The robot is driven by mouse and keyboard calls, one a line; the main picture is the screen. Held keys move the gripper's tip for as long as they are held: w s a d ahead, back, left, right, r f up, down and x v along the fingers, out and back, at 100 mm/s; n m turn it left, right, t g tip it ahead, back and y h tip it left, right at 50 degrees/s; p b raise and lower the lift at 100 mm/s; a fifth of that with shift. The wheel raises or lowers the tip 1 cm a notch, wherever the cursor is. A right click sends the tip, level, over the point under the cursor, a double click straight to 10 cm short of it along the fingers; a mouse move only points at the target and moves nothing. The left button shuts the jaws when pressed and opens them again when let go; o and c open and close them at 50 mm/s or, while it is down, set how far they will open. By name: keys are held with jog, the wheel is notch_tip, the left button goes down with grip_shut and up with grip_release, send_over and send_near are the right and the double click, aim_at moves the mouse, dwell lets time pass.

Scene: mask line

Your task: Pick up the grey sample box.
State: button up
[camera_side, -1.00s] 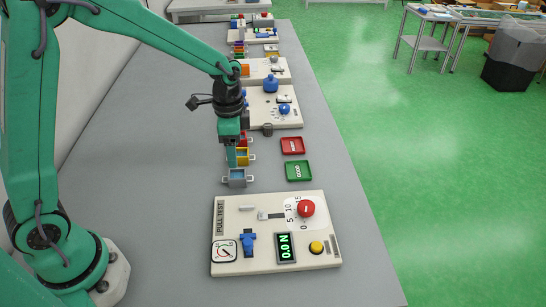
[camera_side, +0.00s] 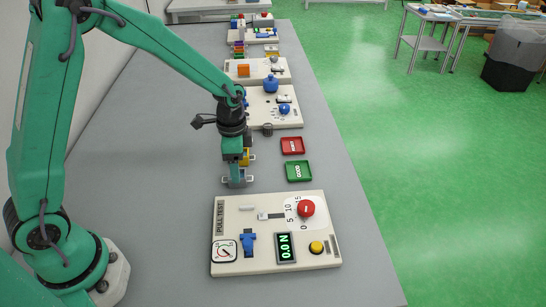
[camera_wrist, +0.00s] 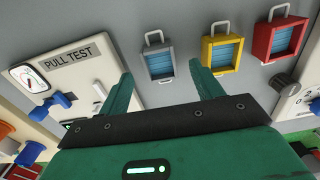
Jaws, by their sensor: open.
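The grey sample box (camera_wrist: 158,61) stands on the table with blue contents and a handle on its upper side in the wrist view. In the side view the grey box (camera_side: 238,183) is partly hidden behind my gripper. My gripper (camera_wrist: 163,78) is open, and the grey box shows in the gap between its two green fingers, which are apart from each other. In the side view my gripper (camera_side: 236,176) points down right at the grey box. Whether the fingers touch it I cannot tell.
A yellow box (camera_wrist: 223,53) and a red box (camera_wrist: 280,38) stand in a row beside the grey one. The pull test board (camera_side: 275,228) lies in front. A green tray (camera_side: 299,171) and a red tray (camera_side: 293,146) lie to the right. The table's left part is clear.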

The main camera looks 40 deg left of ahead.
jog(key=shift+f, duration=1.25)
jog(key=c, duration=1.1)
jog(key=shift+o, duration=0.2)
jog(key=shift+r, duration=0.15)
jog(key=shift+r, duration=0.85)
notch_tip(320, 180, up, 2)
jog(key=shift+r, duration=0.25)
jog(key=s+d+r, duration=0.6)
jog(key=d, duration=0.3)
jog(key=shift+s+d+r, duration=0.25)
jog(key=shift+s+r, duration=0.05)
jog(key=shift+s, duration=0.1)
